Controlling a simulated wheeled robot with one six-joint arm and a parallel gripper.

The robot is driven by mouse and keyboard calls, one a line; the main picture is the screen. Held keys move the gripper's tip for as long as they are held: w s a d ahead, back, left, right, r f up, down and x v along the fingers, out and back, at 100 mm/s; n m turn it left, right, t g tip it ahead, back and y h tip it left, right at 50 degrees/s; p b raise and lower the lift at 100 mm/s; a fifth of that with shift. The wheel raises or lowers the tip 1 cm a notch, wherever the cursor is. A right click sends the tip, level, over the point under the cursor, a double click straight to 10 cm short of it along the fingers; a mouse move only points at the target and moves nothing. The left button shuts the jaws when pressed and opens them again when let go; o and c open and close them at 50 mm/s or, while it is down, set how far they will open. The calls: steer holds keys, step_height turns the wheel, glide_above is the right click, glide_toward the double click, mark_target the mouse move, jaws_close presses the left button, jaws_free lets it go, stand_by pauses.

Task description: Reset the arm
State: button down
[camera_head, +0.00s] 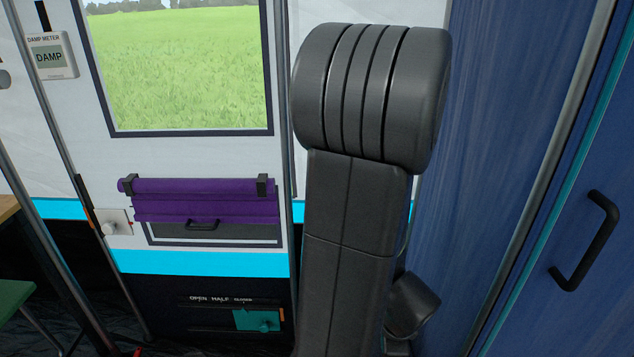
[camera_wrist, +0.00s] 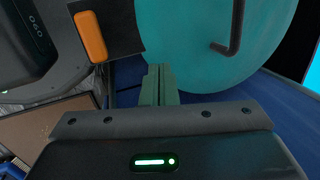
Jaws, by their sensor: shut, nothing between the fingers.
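My arm stands upright in the right half of the head view, large and dark grey, and covers part of the wall behind it. My gripper (camera_wrist: 159,85) shows in the wrist view, with its two green fingers pressed together and nothing between them. A round teal panel or lid (camera_wrist: 195,45) with a dark bent handle fills the upper middle of the wrist view, beyond the fingertips. I cannot tell whether the fingers touch it. The gripper does not show clearly in the head view.
A window (camera_head: 185,65) looks onto grass. Below it is a purple roll-up flap (camera_head: 205,200) over a dark vent. A teal slider (camera_head: 257,319) sits lower. A damp meter (camera_head: 50,55) hangs at left. A blue door with a black handle (camera_head: 587,240) stands close at right.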

steer(key=w+r+g+p, duration=0.3)
steer(key=w+r+p, duration=1.6)
steer(key=p, duration=0.4)
steer(key=shift+w+r+g, duration=0.25)
steer(key=shift+w+g, duration=0.05)
steer(key=shift+w, duration=0.3)
